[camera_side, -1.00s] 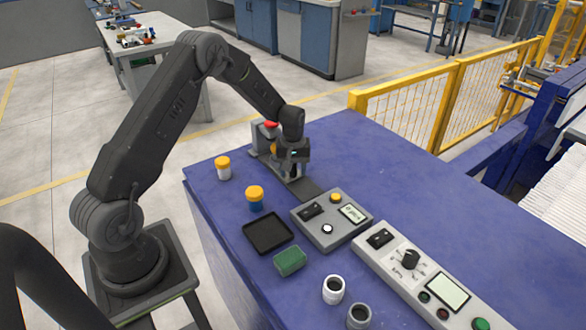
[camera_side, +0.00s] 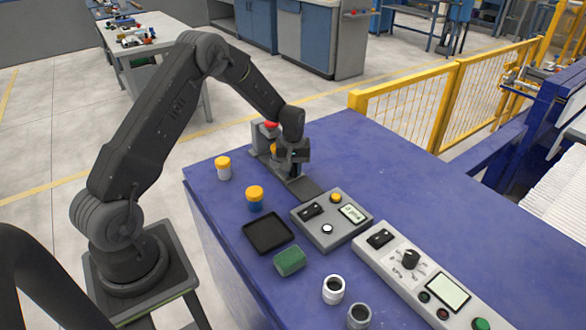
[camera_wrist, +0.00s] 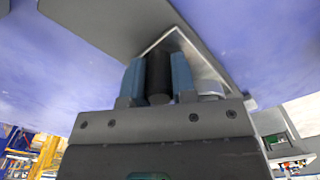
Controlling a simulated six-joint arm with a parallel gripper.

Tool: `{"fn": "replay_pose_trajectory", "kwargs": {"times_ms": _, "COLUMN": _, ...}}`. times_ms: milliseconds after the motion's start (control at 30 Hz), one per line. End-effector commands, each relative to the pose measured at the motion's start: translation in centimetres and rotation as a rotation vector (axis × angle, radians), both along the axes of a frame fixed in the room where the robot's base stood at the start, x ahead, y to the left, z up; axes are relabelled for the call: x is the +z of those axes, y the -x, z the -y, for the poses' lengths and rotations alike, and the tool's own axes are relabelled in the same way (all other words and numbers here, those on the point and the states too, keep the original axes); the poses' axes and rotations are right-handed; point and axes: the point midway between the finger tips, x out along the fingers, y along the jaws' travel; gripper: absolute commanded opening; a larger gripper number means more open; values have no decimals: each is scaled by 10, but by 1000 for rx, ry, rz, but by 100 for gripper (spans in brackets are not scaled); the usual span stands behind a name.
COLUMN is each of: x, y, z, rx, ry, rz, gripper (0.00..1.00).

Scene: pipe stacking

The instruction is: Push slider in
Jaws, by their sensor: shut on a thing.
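My gripper (camera_side: 291,163) is at the far end of the blue table, low over a grey slider fixture (camera_side: 262,136). In the wrist view its two blue fingers (camera_wrist: 158,84) are shut on a dark, upright cylindrical handle (camera_wrist: 159,70), which looks like the slider's handle. A bright metal angled part (camera_wrist: 205,76) lies right behind the fingers. The fixture has a red top (camera_side: 271,125) and a grey base strip running toward the control box. My gripper hides much of the slider in the side view, so its exact position cannot be told.
A white jar (camera_side: 223,168) and a blue jar (camera_side: 255,198), both with orange lids, stand to the left. A black tray (camera_side: 268,233), a green block (camera_side: 290,261), two pipe rings (camera_side: 334,289) and a control box (camera_side: 331,222) are nearer.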

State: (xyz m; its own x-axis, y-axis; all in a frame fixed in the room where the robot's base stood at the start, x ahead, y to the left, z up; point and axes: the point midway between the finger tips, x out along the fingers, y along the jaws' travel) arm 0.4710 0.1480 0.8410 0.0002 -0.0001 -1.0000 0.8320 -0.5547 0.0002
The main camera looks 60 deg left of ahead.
Motion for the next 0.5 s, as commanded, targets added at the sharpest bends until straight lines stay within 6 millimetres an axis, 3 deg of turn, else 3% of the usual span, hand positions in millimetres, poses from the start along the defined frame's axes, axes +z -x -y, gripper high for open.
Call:
{"fn": "replay_pose_trajectory", "kwargs": {"times_ms": 300, "x": 0, "y": 0, "z": -35, "rx": 4, "ry": 0, "rz": 0, "gripper": 0}}
{"fn": "replay_pose_trajectory", "kwargs": {"times_ms": 500, "x": 0, "y": 0, "z": -40, "rx": 1, "ry": -3, "rz": 2, "gripper": 0}}
